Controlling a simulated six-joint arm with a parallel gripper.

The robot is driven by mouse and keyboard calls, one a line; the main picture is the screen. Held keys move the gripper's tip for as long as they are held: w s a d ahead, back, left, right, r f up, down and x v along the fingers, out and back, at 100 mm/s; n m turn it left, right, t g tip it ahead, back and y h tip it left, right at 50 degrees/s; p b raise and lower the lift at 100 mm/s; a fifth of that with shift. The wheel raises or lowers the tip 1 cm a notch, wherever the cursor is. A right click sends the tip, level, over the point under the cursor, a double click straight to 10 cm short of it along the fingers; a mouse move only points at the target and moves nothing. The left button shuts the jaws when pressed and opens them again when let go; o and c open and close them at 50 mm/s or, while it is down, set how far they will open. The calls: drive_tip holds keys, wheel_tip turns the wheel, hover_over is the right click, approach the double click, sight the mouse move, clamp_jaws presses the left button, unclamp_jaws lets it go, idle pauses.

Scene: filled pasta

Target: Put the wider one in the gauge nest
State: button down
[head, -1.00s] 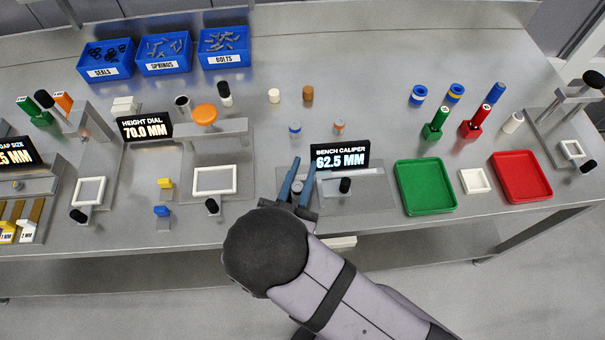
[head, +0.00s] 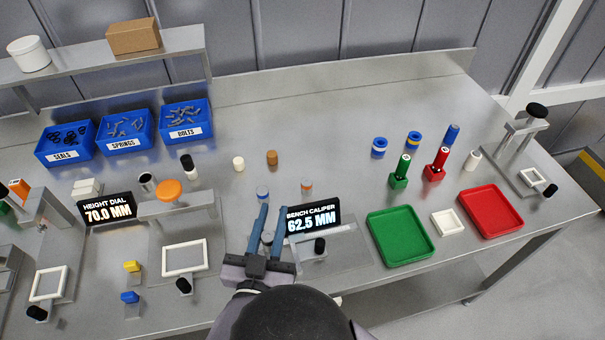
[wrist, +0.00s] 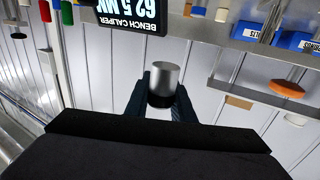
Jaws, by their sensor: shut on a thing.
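My gripper (head: 273,210) is shut on a silver cylinder with a dark lower band (wrist: 163,85). The cylinder also shows between the fingers in the head view (head: 267,238). It is just left of the bench caliper display (head: 313,217), which reads 62.5 MM. A blue-marked cylinder (head: 262,193) and an orange-marked cylinder (head: 306,187) stand behind the gripper. White square frames stand on a plate at left (head: 207,257), far left (head: 64,283) and far right (head: 541,176); I cannot tell which is the gauge nest.
A green tray (head: 373,238), a white pad (head: 447,223) and a red tray (head: 518,224) lie to the right. The height dial display (head: 107,209) reads 70.0 MM. Blue bins (head: 125,148) stand at the back left. The bench's back middle is mostly clear.

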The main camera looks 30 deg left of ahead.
drive_tip(key=shift+w, duration=0.1)
